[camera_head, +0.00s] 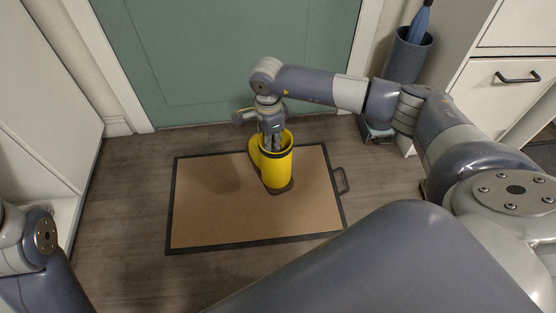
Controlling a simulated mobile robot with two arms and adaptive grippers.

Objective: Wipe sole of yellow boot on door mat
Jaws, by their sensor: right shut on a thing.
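A yellow boot (276,168) stands about upright on the tan door mat (215,205), right of the mat's middle and towards its far edge. The mat has a dark border and lies flat on the floor. My right gripper (274,143) points down into the top of the boot and is shut on it, though its fingertips are partly hidden by the boot's opening. The boot's sole is at the mat surface; whether it presses on it cannot be told. My left arm (30,245) shows only at the lower left edge, and its gripper is out of view.
A green door (225,60) is beyond the mat. A dark handle-shaped thing (341,181) is at the mat's right edge. An umbrella stand (409,55) with a blue umbrella (420,22) and a white drawer cabinet (500,80) are at right. The mat's left part is clear.

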